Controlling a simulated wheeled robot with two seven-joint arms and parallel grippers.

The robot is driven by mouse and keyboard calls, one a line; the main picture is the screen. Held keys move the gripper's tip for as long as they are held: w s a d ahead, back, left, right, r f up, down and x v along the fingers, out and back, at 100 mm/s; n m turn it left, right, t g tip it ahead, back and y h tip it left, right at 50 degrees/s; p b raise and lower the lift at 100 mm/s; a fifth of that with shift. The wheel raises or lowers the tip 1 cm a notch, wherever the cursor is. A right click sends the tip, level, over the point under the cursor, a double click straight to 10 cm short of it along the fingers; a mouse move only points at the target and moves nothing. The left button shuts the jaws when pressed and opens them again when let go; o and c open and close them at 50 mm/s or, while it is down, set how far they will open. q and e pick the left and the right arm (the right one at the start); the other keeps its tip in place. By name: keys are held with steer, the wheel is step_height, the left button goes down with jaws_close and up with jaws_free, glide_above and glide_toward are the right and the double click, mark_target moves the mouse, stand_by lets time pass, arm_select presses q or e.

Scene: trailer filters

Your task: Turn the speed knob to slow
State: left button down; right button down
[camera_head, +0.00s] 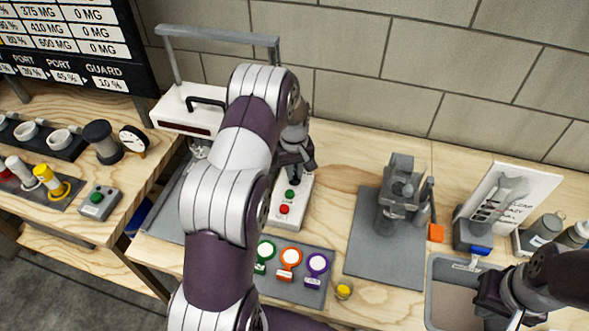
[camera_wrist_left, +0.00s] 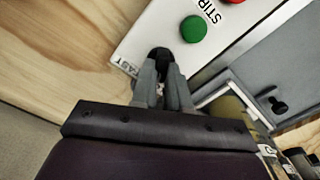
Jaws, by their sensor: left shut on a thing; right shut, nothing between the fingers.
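A white control box (camera_head: 298,208) stands on the table, with a green button (camera_head: 290,194) and a red button (camera_head: 284,209). In the left wrist view a black speed knob (camera_wrist_left: 160,54) sits on the box, near the word FAST and beside the green button (camera_wrist_left: 193,29). My left gripper (camera_wrist_left: 162,72) is shut on the knob; its fingers hide part of it, and its pointing direction cannot be read. In the head view my left gripper (camera_head: 297,170) is over the far end of the box. My right gripper (camera_head: 515,316) is shut and empty at the lower right.
A grey mat (camera_head: 365,255) holds a grey press-like device (camera_head: 400,190). Several colored round holders (camera_head: 290,257) lie on a mat in front of the box. A grey tub (camera_head: 440,300) is by my right gripper. A white device with a handle (camera_head: 185,112) stands behind.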

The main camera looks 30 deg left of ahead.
arm_select(q)
steer(key=shift+n, duration=0.9)
steer(key=c, duration=1.1)
jaws_free()
step_height(320, 180, up, 13)
steer(key=shift+f, duration=0.1)
